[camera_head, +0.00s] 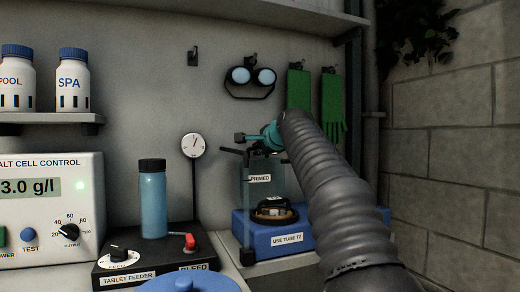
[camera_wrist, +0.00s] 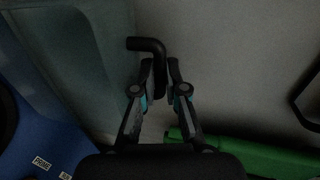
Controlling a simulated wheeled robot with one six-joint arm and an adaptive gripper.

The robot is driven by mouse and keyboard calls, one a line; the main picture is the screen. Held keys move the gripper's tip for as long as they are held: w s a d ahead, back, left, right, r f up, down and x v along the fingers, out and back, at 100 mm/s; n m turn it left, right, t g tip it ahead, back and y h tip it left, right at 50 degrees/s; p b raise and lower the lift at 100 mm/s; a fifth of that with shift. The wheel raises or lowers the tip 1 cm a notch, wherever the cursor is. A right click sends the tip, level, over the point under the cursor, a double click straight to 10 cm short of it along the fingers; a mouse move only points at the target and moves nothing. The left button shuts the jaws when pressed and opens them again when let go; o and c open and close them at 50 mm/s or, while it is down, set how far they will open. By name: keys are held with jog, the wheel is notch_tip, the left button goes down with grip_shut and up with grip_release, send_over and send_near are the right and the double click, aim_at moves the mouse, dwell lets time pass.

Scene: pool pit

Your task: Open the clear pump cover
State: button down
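The clear pump cover (camera_head: 258,187) carries a "PRIMED" label and stands upright above the blue pump base (camera_head: 300,236). A dark round pump head (camera_head: 273,212) sits on the base. My gripper (camera_head: 258,142) is at the top of the cover. In the wrist view the fingers of my gripper (camera_wrist: 160,68) close in on both sides of a black bent handle (camera_wrist: 148,44) and look shut on it. The clear panel (camera_wrist: 85,60) lies left of the handle. My gripper partly hides the cover's top in the head view.
Goggles (camera_head: 250,82) and green gloves (camera_head: 333,100) hang on the wall behind. A blue bottle (camera_head: 153,203) stands on the tablet feeder (camera_head: 150,262) to the left, with a gauge (camera_head: 193,146) beside it. A block wall (camera_head: 450,170) stands at the right.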

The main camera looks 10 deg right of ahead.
jog(key=s+b, duration=0.1)
jog(key=b, duration=0.2)
jog(key=shift+s+d+f+t, duration=0.1)
jog(key=shift+s+f+t, duration=0.1)
jog(key=shift+t, duration=0.2)
jog(key=shift+b+v, duration=0.35)
jog(key=shift+v, duration=0.8)
jog(key=shift+r, duration=0.15)
jog(key=c, duration=1.5)
grip_release()
jog(key=v, duration=1.2)
jog(key=shift+d, duration=0.1)
